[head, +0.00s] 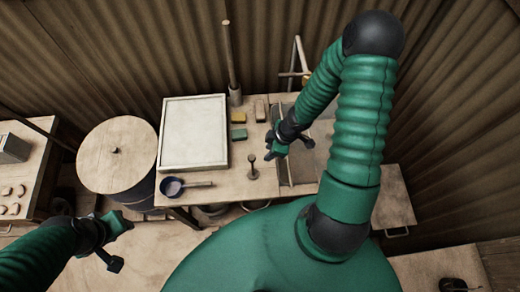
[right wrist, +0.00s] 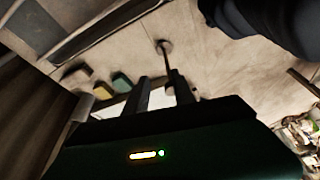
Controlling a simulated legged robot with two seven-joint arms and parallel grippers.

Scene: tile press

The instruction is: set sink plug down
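The sink plug (head: 252,172), a small dark upright piece with a round base and a knob on top, stands on the wooden table near its front edge. In the right wrist view its round base and thin stem (right wrist: 165,49) show just beyond my fingertips. My right gripper (head: 271,148) is to the right of the plug in the head view and looks apart from it. Its two fingers (right wrist: 160,88) are spread with nothing clearly held between them. My left gripper (head: 122,242) is open and empty, low at the left, away from the table.
A white board (head: 194,134) lies on the table, with a dark pan (head: 172,187) at its front. Yellow and green blocks (head: 238,134) lie behind the plug. A wooden-topped drum (head: 117,165) stands left. Bare tabletop surrounds the plug.

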